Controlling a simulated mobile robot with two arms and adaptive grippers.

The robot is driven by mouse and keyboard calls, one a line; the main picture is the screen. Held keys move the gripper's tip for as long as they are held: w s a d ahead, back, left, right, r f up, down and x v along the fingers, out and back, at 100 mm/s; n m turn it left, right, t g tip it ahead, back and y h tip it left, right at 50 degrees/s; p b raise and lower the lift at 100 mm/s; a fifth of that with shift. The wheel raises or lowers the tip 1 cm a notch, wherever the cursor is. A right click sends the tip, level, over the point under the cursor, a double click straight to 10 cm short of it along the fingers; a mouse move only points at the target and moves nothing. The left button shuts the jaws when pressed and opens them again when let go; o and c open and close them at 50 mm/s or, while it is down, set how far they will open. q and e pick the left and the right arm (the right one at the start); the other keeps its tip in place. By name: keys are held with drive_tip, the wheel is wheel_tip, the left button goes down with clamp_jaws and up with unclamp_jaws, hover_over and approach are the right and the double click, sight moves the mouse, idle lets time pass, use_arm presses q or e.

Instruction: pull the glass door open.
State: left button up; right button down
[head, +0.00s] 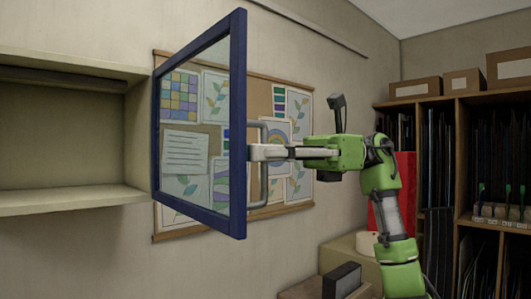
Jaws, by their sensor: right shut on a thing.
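The glass door (205,128) has a dark blue frame and a clear pane, and stands swung out from the open wall cabinet (70,198) on the left. Its grey bar handle (264,190) is on the door's right side. My right gripper (256,152) reaches in from the right on a green arm and is shut on the handle. The fingertips are partly hidden by the door frame's edge. My left gripper is not in view.
A pinboard (297,95) with papers hangs on the wall behind the door. Shelves with dark upright sheets and cardboard boxes (415,88) stand at right. A red panel (404,175) and a white roll (366,243) are behind my right arm. The cabinet shelves look empty.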

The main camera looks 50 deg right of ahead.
drive_tip(key=shift+a, duration=0.1)
drive_tip(key=c, duration=2.2)
unclamp_jaws()
drive_tip(key=v, duration=1.2)
